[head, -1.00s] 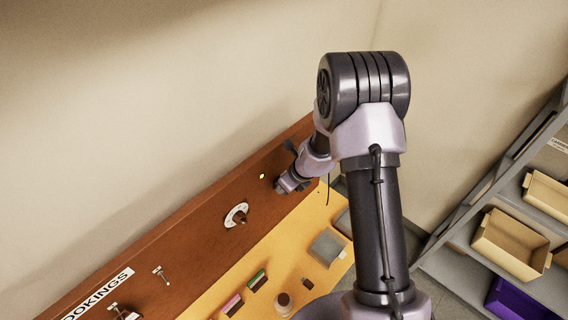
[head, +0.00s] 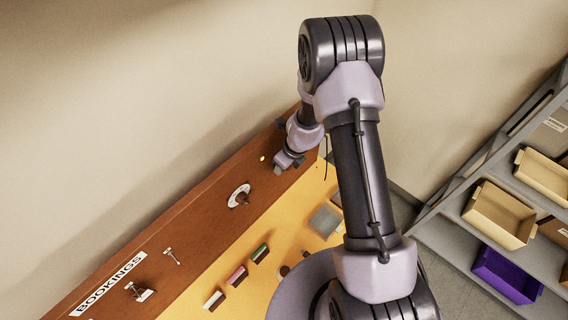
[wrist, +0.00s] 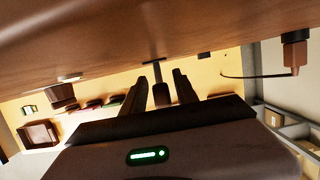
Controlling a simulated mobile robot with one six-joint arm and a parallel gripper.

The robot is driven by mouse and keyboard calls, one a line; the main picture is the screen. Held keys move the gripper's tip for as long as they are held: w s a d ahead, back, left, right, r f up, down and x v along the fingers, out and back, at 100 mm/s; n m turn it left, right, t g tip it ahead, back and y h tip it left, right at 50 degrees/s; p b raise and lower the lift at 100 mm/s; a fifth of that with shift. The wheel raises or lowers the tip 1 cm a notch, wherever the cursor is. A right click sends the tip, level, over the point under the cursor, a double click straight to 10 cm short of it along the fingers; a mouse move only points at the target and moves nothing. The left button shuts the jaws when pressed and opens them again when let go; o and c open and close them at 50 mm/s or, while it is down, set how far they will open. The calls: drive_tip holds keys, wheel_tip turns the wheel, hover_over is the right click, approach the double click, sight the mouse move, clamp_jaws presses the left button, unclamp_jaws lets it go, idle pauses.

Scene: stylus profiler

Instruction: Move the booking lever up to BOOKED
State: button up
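In the wrist view, a lever (wrist: 160,94) with a thin stem and a dark handle sticks out from a small dark slot on the brown panel. My gripper (wrist: 160,89) has one finger on each side of the handle, with narrow gaps showing, so it looks open around it. No label on this lever can be read. In the head view my gripper (head: 281,164) is at the far right end of the brown panel (head: 205,215) and hides the lever there. A small lit yellow spot (head: 262,158) shows just left of it.
A round dial (head: 239,196), a small metal lever (head: 171,256) and a BOOKINGS sign (head: 110,285) are farther left along the panel. Several small blocks and a grey pad (head: 325,219) lie on the yellow counter. A shelf with bins (head: 500,215) stands at right.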

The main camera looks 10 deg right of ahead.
drive_tip(key=shift+r, duration=0.15)
drive_tip(key=p+v, duration=0.7)
drive_tip(key=v, duration=1)
drive_tip(key=shift+a+r, duration=0.1)
drive_tip(key=shift+r, duration=0.05)
